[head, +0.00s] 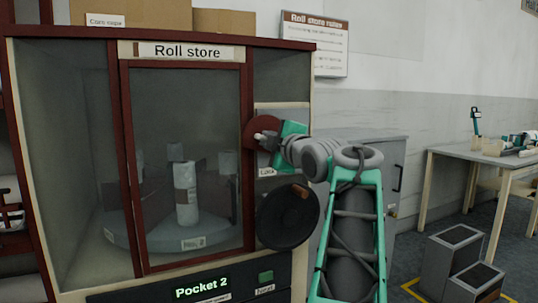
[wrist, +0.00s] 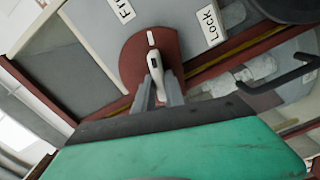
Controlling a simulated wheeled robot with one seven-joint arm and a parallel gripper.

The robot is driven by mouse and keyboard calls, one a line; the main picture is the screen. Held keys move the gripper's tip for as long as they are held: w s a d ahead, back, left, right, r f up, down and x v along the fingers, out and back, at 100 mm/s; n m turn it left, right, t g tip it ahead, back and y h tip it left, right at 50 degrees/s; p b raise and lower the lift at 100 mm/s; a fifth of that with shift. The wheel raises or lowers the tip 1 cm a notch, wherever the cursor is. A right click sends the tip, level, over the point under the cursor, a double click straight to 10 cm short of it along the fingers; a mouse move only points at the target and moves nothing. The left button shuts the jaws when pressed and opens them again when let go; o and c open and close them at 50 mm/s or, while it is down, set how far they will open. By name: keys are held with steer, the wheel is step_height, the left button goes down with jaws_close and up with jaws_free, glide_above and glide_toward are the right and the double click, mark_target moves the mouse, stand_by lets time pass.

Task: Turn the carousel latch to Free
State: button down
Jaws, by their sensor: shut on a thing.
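The carousel latch is a dark red disc (wrist: 135,58) with a white lever (wrist: 155,65), on the front panel of the roll store. My gripper (wrist: 158,95) is shut on the lever, one finger on each side. The lever's white end mark points between the Free label (wrist: 122,10) and the Lock label (wrist: 208,26). In the head view, the disc (head: 251,133) is partly covered by my gripper (head: 268,139), and the Lock label (head: 267,172) shows below it. The Free label is not readable there. The carousel (head: 145,237) stands behind the glass, bearing upright rolls.
A black round wheel (head: 287,217) sits just below the latch. Below are a lit "Pocket 2" display (head: 202,288) and a green button (head: 266,277). A grey cabinet (head: 397,160) stands behind my arm.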

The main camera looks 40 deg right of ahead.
steer(key=shift+f+n+b, duration=0.2)
steer(key=shift+n+b, duration=1.1)
steer(key=shift+n, duration=0.4)
steer(key=shift+r, duration=0.1)
steer(key=c, duration=1.4)
jaws_free()
steer(key=v, duration=0.7)
steer(key=shift+s+p, duration=0.3)
steer(key=shift+s, duration=0.1)
